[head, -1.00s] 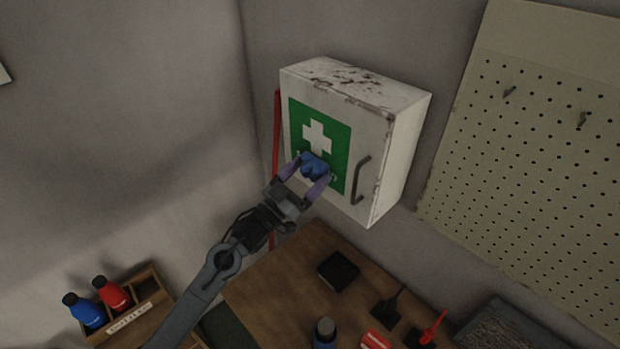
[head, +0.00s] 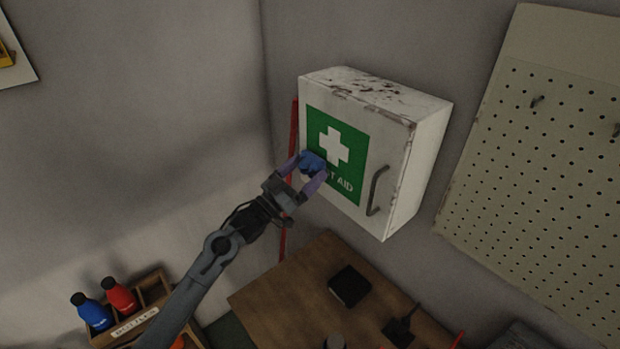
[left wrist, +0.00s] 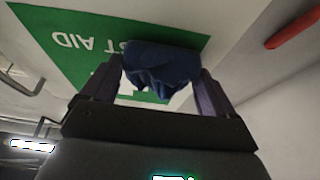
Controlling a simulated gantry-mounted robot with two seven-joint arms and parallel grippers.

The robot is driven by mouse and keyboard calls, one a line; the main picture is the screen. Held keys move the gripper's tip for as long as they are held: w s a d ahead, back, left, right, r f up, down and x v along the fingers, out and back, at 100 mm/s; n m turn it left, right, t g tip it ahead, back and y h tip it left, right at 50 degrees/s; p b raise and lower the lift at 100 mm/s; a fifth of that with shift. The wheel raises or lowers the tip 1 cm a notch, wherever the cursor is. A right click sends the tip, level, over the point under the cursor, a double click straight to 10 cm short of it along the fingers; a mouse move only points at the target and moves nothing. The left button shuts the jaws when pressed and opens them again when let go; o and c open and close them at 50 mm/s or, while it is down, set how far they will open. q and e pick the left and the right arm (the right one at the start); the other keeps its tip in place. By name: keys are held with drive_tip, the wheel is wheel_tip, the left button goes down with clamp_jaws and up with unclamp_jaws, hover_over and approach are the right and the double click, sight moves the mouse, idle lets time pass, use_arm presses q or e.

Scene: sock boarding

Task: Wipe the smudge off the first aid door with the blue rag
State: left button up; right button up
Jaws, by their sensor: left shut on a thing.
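The white first aid cabinet (head: 428,150) hangs on the wall, its shut door showing a green panel (head: 352,140) with a white cross and a dark handle (head: 378,190) at right. My left gripper (head: 313,172) is shut on the bunched blue rag (head: 310,160) at the panel's lower left. In the left wrist view the rag (left wrist: 160,66) lies between the two fingers, against or very near the door, covering part of the lettering. I see no smudge; the rag may hide part of the door. My right gripper is not in view.
Below stands a wooden table (head: 290,290) with a black box (head: 349,286) and a dark tool. A wooden bottle rack (head: 155,286) with red and blue bottles is at lower left. A pegboard (head: 530,170) is at right; a red bar (head: 293,140) runs beside the cabinet.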

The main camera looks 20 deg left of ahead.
use_arm(q)
drive_tip(key=shift+w+a, duration=0.15)
drive_tip(key=shift+a, duration=0.1)
drive_tip(key=shift+a+r, duration=0.1)
drive_tip(key=shift+r, duration=0.2)
drive_tip(key=shift+s+d+p, duration=0.4)
drive_tip(key=shift+d+p, duration=0.45)
drive_tip(key=s+d, duration=0.1)
drive_tip(key=d+p, duration=0.1)
drive_tip(key=shift+s+d+p, duration=0.3)
drive_tip(key=shift+s+d, duration=0.05)
drive_tip(key=shift+d, duration=0.05)
drive_tip(key=shift+s+d+p, duration=0.5)
drive_tip(key=shift+s+d, duration=0.1)
drive_tip(key=shift+d, duration=0.3)
drive_tip(key=shift+s+d+p, duration=0.55)
drive_tip(key=shift+d, duration=0.3)
drive_tip(key=shift+s+d+p, duration=0.5)
drive_tip(key=shift+s+d, duration=0.1)
drive_tip(key=shift+d, duration=0.3)
drive_tip(key=shift+f, duration=0.1)
drive_tip(key=shift+a, duration=0.1)
